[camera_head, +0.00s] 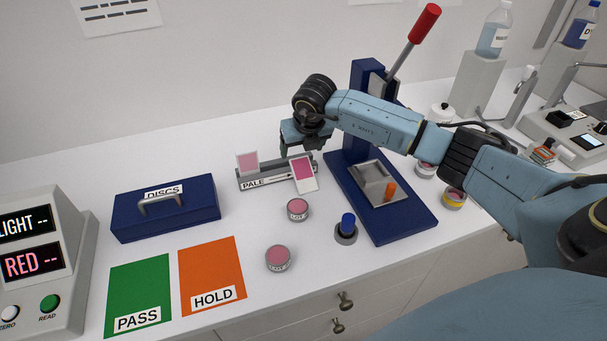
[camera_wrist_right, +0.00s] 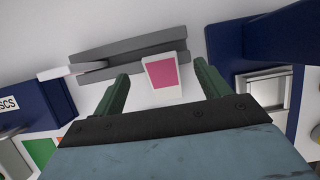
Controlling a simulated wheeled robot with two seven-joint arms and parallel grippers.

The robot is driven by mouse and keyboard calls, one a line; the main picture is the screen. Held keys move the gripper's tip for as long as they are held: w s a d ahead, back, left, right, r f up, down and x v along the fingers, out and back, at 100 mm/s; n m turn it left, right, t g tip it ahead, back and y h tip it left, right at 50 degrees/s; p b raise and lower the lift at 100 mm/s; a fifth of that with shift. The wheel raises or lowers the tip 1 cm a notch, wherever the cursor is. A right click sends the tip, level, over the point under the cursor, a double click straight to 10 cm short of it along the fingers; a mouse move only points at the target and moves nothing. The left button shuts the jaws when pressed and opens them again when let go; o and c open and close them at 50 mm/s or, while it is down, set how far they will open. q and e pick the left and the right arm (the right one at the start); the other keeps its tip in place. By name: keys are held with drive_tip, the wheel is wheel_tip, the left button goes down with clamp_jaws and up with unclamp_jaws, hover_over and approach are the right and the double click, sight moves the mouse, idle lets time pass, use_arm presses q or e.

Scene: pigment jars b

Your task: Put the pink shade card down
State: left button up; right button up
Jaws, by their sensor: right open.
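The pink shade card (camera_head: 304,174), white with a deep pink patch, stands tilted at the right end of the grey card rack (camera_head: 268,182) marked PALE. A second, paler pink card (camera_head: 247,162) stands at the rack's left end. My right gripper (camera_head: 299,148) is above and behind the deep pink card. In the right wrist view its fingers (camera_wrist_right: 162,82) are spread, with the card (camera_wrist_right: 163,72) between and just beyond the tips, touching neither finger. The card's lower edge against the rack cannot be made out clearly. My left gripper is not in view.
A blue press (camera_head: 400,215) with a red-handled lever stands right of the rack. Pink jars (camera_head: 298,210) and a blue-topped piece (camera_head: 347,226) are in front. A blue DISCS box (camera_head: 190,212) stands left, with green PASS (camera_head: 140,290) and orange HOLD (camera_head: 212,265) mats nearer.

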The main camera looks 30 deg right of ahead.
sight(299, 159)
drive_tip(key=shift+x, duration=2.25)
drive_tip(key=shift+a+f, duration=0.1)
drive_tip(key=shift+f, duration=0.2)
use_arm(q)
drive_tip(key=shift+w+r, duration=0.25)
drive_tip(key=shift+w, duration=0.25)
use_arm(e)
drive_tip(key=c, duration=1.1)
